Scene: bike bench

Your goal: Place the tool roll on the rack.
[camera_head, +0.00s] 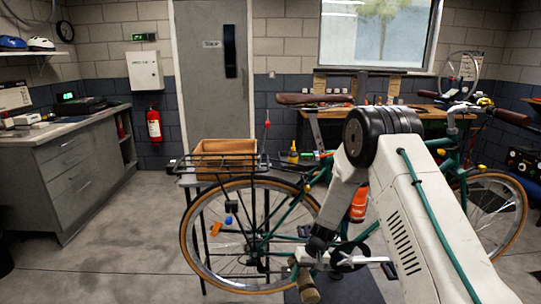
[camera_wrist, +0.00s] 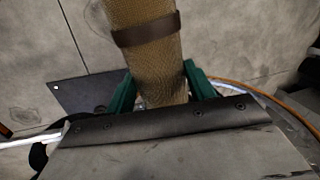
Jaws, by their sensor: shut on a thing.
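The tool roll (camera_wrist: 150,45) is a tan woven roll with a brown strap. In the wrist view it sits between the green fingers of my gripper (camera_wrist: 158,78), which is shut on it. In the head view my gripper (camera_head: 305,266) hangs low in front of the bicycle, and the end of the roll (camera_head: 309,291) shows below it at the bottom edge. The rack (camera_head: 215,164) is a black wire frame over the bicycle's rear wheel, up and left of my gripper. The roll is apart from it.
A wooden crate (camera_head: 226,150) stands at the rack; whether it rests on it or behind it I cannot tell. The green bicycle's rear wheel (camera_head: 188,235) is close to my gripper. A grey cabinet (camera_head: 70,185) stands left. The floor (camera_head: 110,250) between is clear.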

